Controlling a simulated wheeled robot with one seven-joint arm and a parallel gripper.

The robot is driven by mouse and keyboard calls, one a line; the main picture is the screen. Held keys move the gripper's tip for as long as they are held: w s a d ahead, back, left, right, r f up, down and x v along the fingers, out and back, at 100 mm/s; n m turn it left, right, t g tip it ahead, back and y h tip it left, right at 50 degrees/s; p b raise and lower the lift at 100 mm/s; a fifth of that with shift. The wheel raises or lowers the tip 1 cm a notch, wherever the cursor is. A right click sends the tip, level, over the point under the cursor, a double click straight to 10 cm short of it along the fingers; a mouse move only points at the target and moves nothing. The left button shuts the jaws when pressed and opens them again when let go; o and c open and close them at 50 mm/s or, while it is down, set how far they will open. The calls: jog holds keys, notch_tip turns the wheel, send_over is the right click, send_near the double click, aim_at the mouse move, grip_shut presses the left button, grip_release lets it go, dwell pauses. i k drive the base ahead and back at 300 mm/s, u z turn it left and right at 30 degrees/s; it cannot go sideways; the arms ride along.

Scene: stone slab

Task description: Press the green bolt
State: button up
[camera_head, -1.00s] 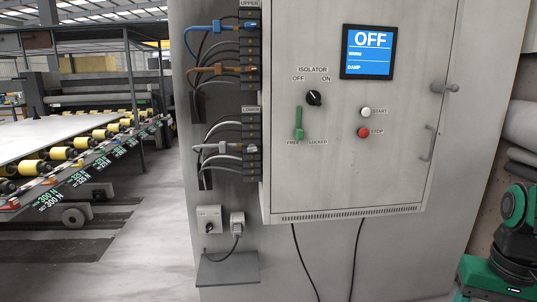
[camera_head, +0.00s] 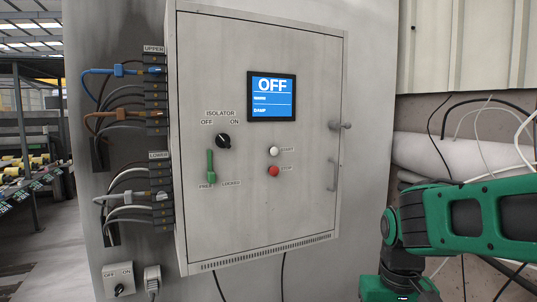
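The green bolt (camera_head: 210,167) is a small upright green lever on the front of the grey control cabinet (camera_head: 260,215). It stands above the labels FREE and LOCKED, at the FREE side. My green and black arm shows at the lower right, but my gripper is outside the view. Nothing of mine touches the bolt.
On the cabinet door are a black isolator knob (camera_head: 223,141), a white start button (camera_head: 273,151), a red stop button (camera_head: 273,171), a screen (camera_head: 272,97) reading OFF and a door handle (camera_head: 332,175). Cables (camera_head: 120,117) plug in at the left. Rolls (camera_head: 450,155) lie at the right.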

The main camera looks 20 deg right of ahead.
aim_at(211, 176)
jog(key=k, duration=0.6)
jog(key=u, duration=0.5)
jog(key=i, duration=1.05)
jog(key=u, duration=0.05)
